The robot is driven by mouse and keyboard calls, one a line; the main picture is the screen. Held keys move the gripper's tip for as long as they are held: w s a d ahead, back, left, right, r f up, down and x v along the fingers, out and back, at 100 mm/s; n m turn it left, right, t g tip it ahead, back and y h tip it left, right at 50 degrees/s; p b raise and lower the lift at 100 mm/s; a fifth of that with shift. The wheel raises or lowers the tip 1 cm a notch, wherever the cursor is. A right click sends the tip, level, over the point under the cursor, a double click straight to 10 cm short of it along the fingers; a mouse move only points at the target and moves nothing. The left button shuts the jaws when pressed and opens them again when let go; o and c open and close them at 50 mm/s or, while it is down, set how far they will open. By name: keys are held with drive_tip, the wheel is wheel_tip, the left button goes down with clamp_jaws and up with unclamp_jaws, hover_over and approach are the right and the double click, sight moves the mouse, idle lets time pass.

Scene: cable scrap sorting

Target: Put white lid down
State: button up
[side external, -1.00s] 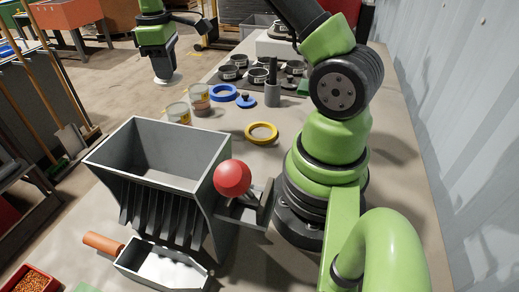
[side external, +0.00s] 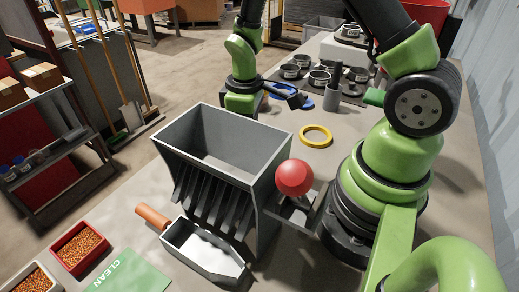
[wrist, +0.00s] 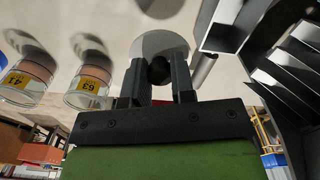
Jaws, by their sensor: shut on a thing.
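The white lid (wrist: 150,42) is a pale disc with a dark knob. In the wrist view my gripper (wrist: 161,75) is shut on this knob, with one finger on each side. A dark shadow lies apart from the lid on the table, so it appears to be held above the surface. In the side external view my wrist (side external: 240,104) is behind the grey hopper (side external: 216,158), and the fingers and lid are hidden there.
Two labelled jars (wrist: 89,86) (wrist: 27,80) stand left of the lid in the wrist view. The yellow ring (side external: 316,137) and blue lid (side external: 305,101) lie behind the hopper. A red ball (side external: 294,177) stands at the hopper's right. Bare table surrounds the yellow ring.

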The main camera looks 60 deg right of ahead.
wheel_tip(320, 180, down, 6)
drive_tip(key=shift+f, duration=0.25)
drive_tip(key=shift+f, duration=0.1)
drive_tip(key=o, duration=0.9)
